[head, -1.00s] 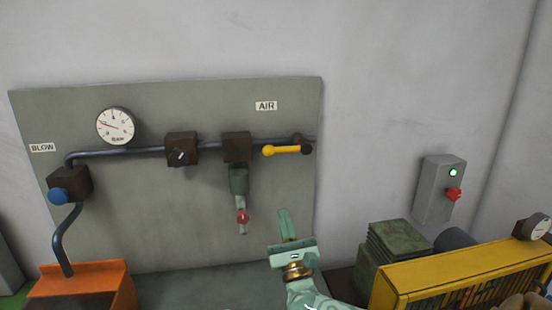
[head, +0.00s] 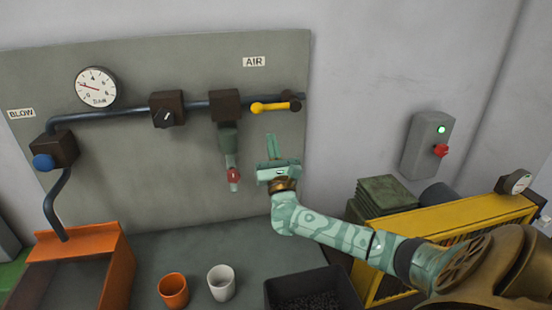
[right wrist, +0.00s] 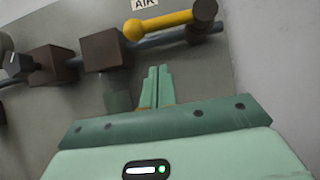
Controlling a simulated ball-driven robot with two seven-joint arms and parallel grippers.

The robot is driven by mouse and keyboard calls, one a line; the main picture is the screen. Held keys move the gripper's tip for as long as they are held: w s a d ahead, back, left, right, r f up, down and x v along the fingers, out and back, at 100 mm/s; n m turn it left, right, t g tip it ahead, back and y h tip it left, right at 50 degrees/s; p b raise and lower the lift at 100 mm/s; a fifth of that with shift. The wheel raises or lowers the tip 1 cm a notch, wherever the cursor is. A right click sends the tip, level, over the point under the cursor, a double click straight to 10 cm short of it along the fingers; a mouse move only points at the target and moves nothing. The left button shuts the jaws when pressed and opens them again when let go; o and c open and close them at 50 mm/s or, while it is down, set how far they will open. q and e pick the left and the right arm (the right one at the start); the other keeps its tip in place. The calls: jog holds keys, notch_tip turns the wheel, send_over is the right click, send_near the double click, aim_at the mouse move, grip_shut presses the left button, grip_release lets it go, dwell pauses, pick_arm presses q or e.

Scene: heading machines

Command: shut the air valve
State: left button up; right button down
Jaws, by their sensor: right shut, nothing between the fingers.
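The air valve has a yellow lever (head: 270,107) that lies along the dark pipe, under the AIR label (head: 254,62). Its dark round pivot end (head: 292,101) is at the right end of the pipe. The lever also shows at the top of the right wrist view (right wrist: 158,22). My right gripper (head: 271,147) is below the lever, pointing up, with its fingers together and nothing between them. In the right wrist view its fingertips (right wrist: 158,72) are beneath the lever, apart from it. My left gripper is in neither view.
A pressure gauge (head: 96,87), a black knob (head: 167,117) and a blue button (head: 43,162) are on the panel. A hanging fitting with a red part (head: 233,175) is left of my gripper. Cups (head: 221,283) and a dark bin (head: 312,290) stand below. A yellow rack (head: 450,235) is at right.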

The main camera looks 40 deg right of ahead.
aim_at(276, 107)
jog(key=r, duration=0.1)
jog(key=w+r+p, duration=0.1)
jog(key=r, duration=0.1)
jog(key=w+d+r, duration=0.1)
jog(key=r, duration=0.1)
jog(key=shift+p, duration=0.4)
